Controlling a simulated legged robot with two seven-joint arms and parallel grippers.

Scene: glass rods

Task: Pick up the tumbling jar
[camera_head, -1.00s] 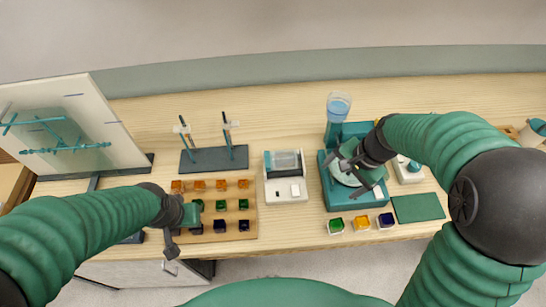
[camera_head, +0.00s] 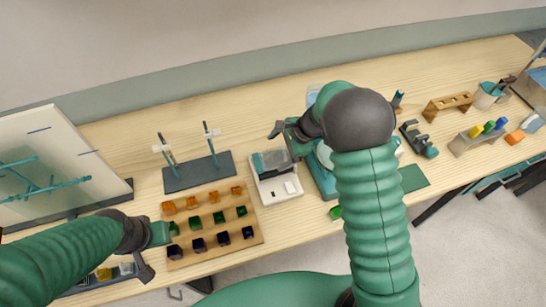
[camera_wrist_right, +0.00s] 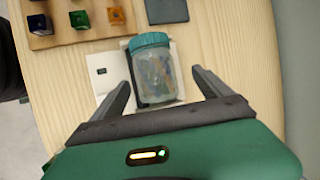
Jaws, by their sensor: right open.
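The tumbling jar (camera_wrist_right: 154,72) is a clear jar with a teal lid and coloured bits inside. In the right wrist view it lies on its side on a white machine (camera_wrist_right: 103,78), lid toward the top of the picture. In the head view the jar (camera_head: 271,162) is at the machine's back part. My right gripper (camera_head: 287,141) is open and empty, just right of and behind the jar. In the wrist view its two fingers lie either side of the jar's lower half, with visible gaps. My left gripper (camera_head: 152,250) is left of the wooden tray; its opening is unclear.
A wooden tray (camera_head: 257,236) with orange, green and dark blue pieces stands left of the machine. A dark rod stand (camera_head: 198,175) is behind it. A teal device (camera_head: 325,182) stands close on the right, partly hidden by my right arm. Bare bench lies behind the machine.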

